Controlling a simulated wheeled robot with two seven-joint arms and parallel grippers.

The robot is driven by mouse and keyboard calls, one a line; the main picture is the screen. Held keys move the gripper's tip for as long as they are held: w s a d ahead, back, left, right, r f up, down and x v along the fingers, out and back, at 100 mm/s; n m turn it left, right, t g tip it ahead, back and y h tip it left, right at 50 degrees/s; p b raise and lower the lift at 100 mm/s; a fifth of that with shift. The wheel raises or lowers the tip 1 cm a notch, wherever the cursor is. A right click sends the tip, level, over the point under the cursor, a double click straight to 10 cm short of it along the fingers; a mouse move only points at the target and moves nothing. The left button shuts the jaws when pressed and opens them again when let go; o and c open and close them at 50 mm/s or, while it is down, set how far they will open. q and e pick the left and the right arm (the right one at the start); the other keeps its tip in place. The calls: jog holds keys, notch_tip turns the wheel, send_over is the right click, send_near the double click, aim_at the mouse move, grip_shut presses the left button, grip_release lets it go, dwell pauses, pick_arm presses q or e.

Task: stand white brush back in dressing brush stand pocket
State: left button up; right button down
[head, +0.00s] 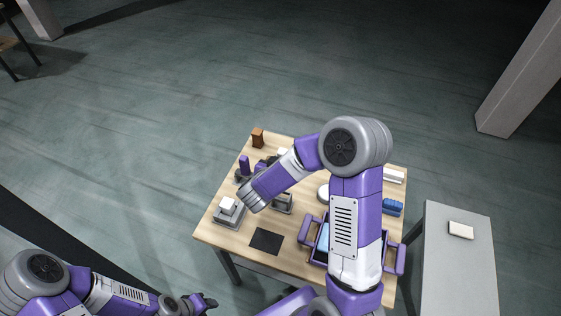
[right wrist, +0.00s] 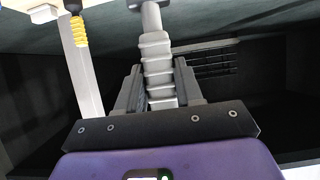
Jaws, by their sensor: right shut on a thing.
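My right gripper (right wrist: 158,75) is shut on a pale grey-white ribbed handle (right wrist: 155,60), which I take to be the white brush; its far end widens into a darker cap. Its bristle end is hidden behind the gripper's body. In the head view my right gripper (head: 247,203) reaches down over the left part of the table, and the brush cannot be made out there. A grey stand-like block (head: 283,203) is partly hidden behind the arm; I cannot tell whether it is the dressing brush stand. My left gripper (head: 208,302) is low in the head view, off the table, its fingers too small to judge.
A black mat (head: 266,241) lies in front. A purple-handled tray (head: 305,229) is partly behind my arm. Blue (head: 392,207) and brown (head: 257,138) blocks stand on the table. A grey side table (head: 450,270) is right.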

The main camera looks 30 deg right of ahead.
dwell(0.3)
notch_tip(320, 180, down, 6)
jog(key=b, duration=0.4)
jog(key=shift+r, duration=0.2)
jog(key=shift+a+f, duration=0.1)
jog(key=shift+f, duration=0.05)
dwell(0.3)
jog(key=shift+f, duration=0.15)
dwell(0.9)
